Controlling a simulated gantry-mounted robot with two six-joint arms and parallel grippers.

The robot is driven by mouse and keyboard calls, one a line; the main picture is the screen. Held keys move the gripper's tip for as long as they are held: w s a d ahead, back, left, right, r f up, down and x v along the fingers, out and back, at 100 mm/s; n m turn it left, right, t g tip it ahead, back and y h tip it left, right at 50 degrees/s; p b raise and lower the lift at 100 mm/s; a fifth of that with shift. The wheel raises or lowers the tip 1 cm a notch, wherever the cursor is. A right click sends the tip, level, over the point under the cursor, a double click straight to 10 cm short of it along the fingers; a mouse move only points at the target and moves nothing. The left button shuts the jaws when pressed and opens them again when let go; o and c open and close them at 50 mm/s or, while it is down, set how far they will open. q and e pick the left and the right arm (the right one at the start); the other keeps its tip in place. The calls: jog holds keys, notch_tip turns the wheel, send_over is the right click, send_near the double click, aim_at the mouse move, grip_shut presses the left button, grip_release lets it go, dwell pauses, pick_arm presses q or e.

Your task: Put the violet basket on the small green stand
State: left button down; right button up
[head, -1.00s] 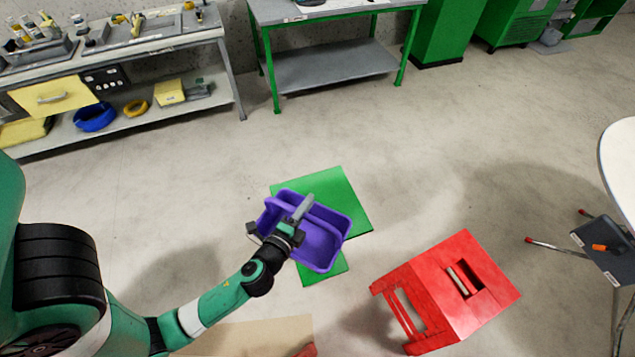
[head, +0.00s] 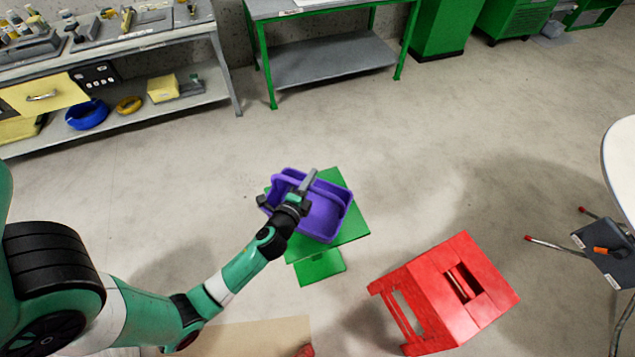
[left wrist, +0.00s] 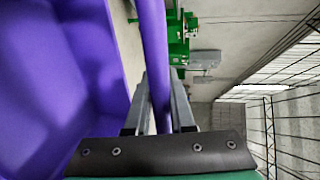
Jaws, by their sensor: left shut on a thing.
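The violet basket (head: 326,212) is in the head view, held by my left gripper (head: 287,190) at its left side. The gripper is shut on the basket's handle or rim, and the violet bar between the fingers (left wrist: 158,105) shows in the left wrist view, with the basket wall (left wrist: 75,60) at left. The small green stand (head: 352,226) has a square top and a lower foot. The basket covers much of the stand's top in the head view; I cannot tell whether it touches. My right gripper is not in view.
A red step stool (head: 435,285) stands to the right of the stand. A white round table (head: 622,170) and a dark seat (head: 608,250) are at the far right. Workbenches (head: 325,62) line the back. The floor between is clear.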

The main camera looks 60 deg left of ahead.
aim_at(316, 184)
pick_arm(q)
jog(key=w+a+f+b, duration=0.2)
jog(key=f, duration=0.1)
jog(key=w+a+f+b, duration=0.1)
jog(key=f, duration=0.1)
jog(key=shift+w+a+f+b, duration=0.15)
jog(key=shift+w+a+b, duration=0.05)
jog(key=shift+a+b, duration=0.2)
jog(key=f+b, duration=0.2)
jog(key=f, duration=0.1)
jog(key=w+f+b, duration=0.1)
jog(key=shift+a+f+b, duration=0.15)
jog(key=shift+a+b, duration=0.2)
jog(key=shift+a, duration=0.05)
jog(key=shift+f, duration=0.25)
jog(key=c, duration=0.8)
grip_release()
jog(key=shift+o, duration=0.2)
